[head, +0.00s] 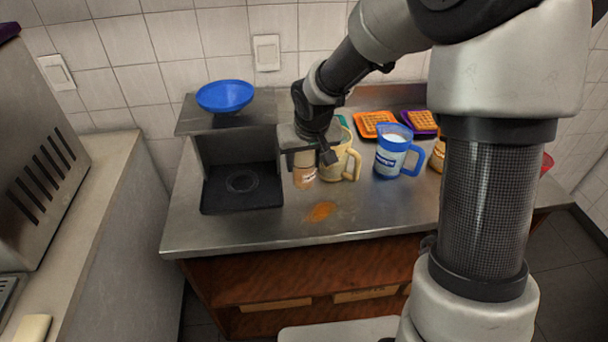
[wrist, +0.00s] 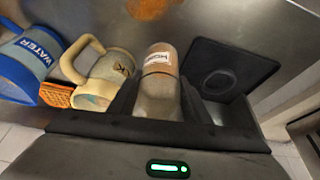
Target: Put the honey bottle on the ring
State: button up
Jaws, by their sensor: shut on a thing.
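The honey bottle (head: 304,174), tan with a white label, is between the fingers of my gripper (head: 305,157) in the head view. In the wrist view the bottle (wrist: 157,88) stands between the two black fingers (wrist: 158,100), which are shut on it. Its label is partly readable. I cannot tell whether its base touches the counter. The ring (head: 241,181) is a dark circle on the black mat below the small shelf, left of the bottle. In the wrist view the ring (wrist: 218,83) is right of the bottle, uncovered.
A cream jug (head: 340,160) stands close beside the bottle, and a blue water jug (head: 392,152) is farther right. Waffles lie on an orange tray (head: 366,131) behind. A shelf (head: 190,125) bearing a blue bowl (head: 225,96) overhangs the mat. An orange-brown spill (head: 321,211) marks the front counter.

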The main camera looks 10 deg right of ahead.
aim_at(304, 174)
jog(key=shift+f+b, duration=0.4)
jog(key=shift+f, duration=1.65)
jog(key=shift+f, duration=0.2)
jog(key=o, duration=1.2)
jog(key=shift+o, duration=0.2)
jog(key=shift+r, duration=0.1)
